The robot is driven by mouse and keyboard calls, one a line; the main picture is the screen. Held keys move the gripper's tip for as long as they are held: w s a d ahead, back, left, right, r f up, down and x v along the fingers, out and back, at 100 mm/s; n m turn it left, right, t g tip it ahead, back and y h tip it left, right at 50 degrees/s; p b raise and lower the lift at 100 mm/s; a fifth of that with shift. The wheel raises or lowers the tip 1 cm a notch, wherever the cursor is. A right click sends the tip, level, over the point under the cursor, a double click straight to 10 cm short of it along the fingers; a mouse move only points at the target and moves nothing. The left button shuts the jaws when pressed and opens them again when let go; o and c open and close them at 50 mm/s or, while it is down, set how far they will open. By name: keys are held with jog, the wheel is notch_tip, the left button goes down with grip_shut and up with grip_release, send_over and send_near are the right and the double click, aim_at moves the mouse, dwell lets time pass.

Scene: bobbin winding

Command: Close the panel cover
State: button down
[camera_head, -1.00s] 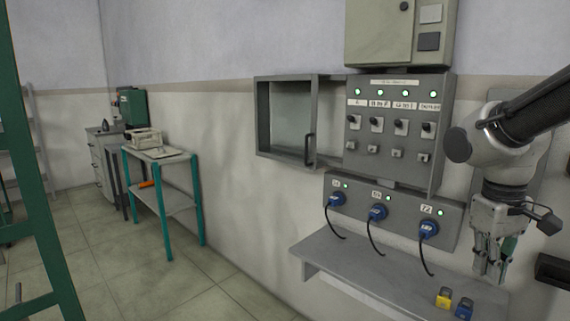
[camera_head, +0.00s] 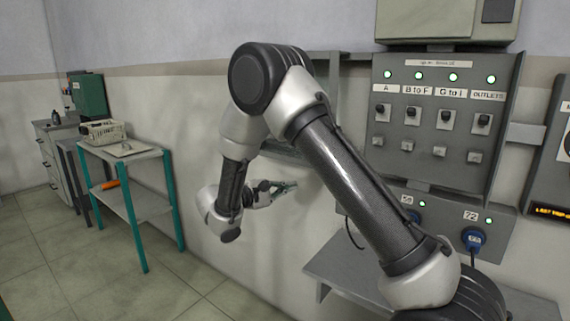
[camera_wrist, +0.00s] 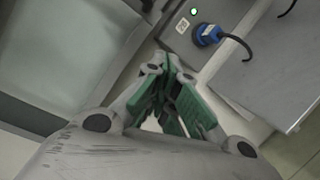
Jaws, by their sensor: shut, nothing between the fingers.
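The panel cover (camera_head: 335,85) is a grey frame at the left side of the switch panel (camera_head: 440,118). It stands open, and my arm hides most of it in the head view. In the wrist view a large grey framed surface with a paler middle, which looks like the cover (camera_wrist: 75,55), fills the upper left. My gripper (camera_head: 288,187) is shut and empty, below and in front of the cover's lower edge. Its green-padded fingers (camera_wrist: 172,95) also show in the wrist view. I cannot tell whether they touch the cover. The cover's handle is hidden.
The panel has green lamps and several switches. Below it is an outlet box (camera_head: 450,214) with blue plugs (camera_head: 473,238) and hanging cables, above a grey shelf (camera_head: 335,262). A teal-legged table (camera_head: 130,205) stands at the left. The floor before it is clear.

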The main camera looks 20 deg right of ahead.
notch_tip(320, 180, up, 3)
jog(key=w+a+t, duration=0.2)
jog(key=w, duration=0.1)
jog(key=d+r+m+h, duration=0.1)
jog(key=d, duration=1)
jog(key=shift+d+r+m, duration=0.2)
jog(key=shift+d+m, duration=0.1)
jog(key=shift+m, duration=0.1)
jog(key=shift+s+d, duration=0.1)
jog(key=shift+s, duration=0.1)
